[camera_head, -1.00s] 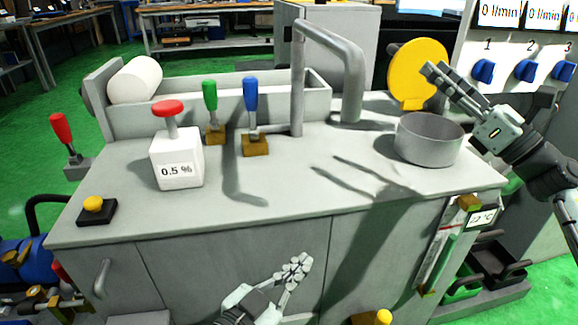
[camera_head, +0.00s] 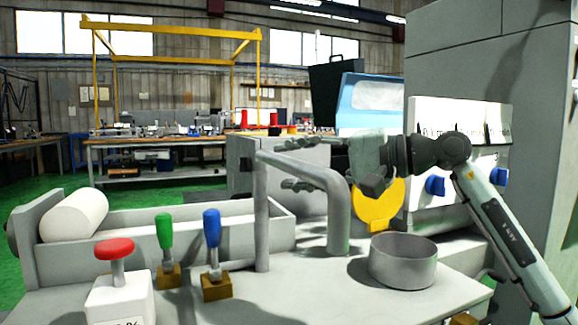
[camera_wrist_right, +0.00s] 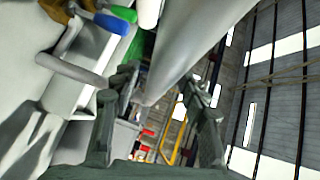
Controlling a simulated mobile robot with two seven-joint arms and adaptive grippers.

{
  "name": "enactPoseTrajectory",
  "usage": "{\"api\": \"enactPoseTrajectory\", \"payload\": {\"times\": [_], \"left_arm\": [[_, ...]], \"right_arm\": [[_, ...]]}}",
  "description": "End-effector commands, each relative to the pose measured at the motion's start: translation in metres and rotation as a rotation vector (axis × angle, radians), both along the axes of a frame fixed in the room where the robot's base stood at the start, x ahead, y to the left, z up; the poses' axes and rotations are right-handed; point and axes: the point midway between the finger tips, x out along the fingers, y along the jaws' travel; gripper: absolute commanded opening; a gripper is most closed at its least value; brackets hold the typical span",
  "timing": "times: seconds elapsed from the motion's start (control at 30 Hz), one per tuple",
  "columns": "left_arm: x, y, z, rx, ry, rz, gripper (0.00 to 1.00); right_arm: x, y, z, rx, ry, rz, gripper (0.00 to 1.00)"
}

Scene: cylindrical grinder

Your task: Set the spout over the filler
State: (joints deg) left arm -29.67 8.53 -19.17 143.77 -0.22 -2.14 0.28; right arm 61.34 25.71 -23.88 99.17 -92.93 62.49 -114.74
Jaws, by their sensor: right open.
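The filler is probably the round grey open pot (camera_head: 402,262), right of and nearer than the spout's down-turned end. My left gripper is out of view.
A yellow disc (camera_head: 378,208) stands behind the pot. Green (camera_head: 164,232) and blue (camera_head: 211,230) levers and a red-knobbed white block (camera_head: 120,296) stand at left. A trough with a white roller (camera_head: 75,218) lies behind them.

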Motion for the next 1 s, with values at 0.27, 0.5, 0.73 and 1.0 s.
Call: {"api": "enactPoseTrajectory", "payload": {"times": [0.27, 0.5, 0.73, 1.0], "left_arm": [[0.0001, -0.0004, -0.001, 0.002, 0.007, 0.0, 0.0], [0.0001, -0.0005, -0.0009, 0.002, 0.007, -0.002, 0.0], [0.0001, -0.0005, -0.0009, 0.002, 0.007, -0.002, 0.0], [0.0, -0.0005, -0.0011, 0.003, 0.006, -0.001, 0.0]], "right_arm": [[0.0036, 0.0094, -0.0018, -0.001, 0.0, 0.0, 0.44], [0.0036, 0.009, -0.0018, 0.0, 0.001, 0.0, 0.29], [0.0036, 0.0087, -0.0017, 0.0, 0.001, 0.0, 0.01], [0.0036, 0.0086, -0.0017, 0.0, 0.001, 0.0, 0.0]]}}
